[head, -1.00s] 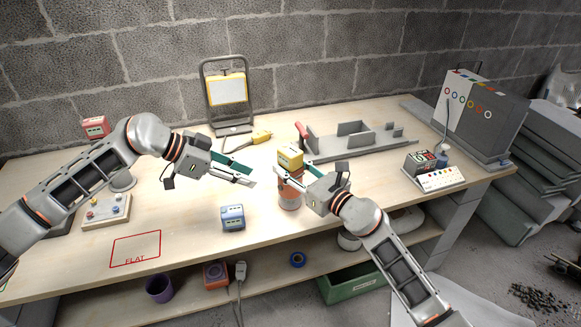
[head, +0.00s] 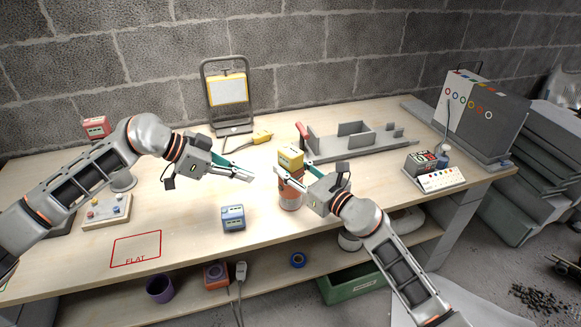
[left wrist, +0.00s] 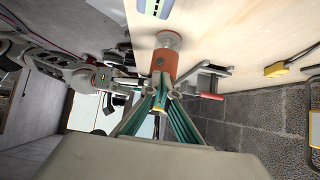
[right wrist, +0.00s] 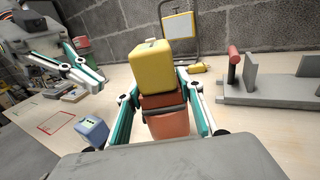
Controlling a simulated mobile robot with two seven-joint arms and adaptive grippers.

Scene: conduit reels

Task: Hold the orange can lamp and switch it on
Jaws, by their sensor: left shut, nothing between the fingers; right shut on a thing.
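The orange can lamp (head: 291,186) stands upright near the middle of the bench, with a pale lower end. My right gripper (head: 292,174) is shut around its orange body, one finger on each side in the right wrist view (right wrist: 166,108). A switch cannot be made out. My left gripper (head: 251,178) is shut and empty, left of the lamp and apart from it in the head view. In the left wrist view the orange body (left wrist: 164,62) shows beyond the fingertips.
A blue box (head: 233,218) stands left of the lamp. A yellow work light (head: 227,90) and a grey rack (head: 355,142) are behind. A button panel (head: 106,210) is at left, a red "FLAT" outline (head: 136,248) at front. The bench around the blue box is clear.

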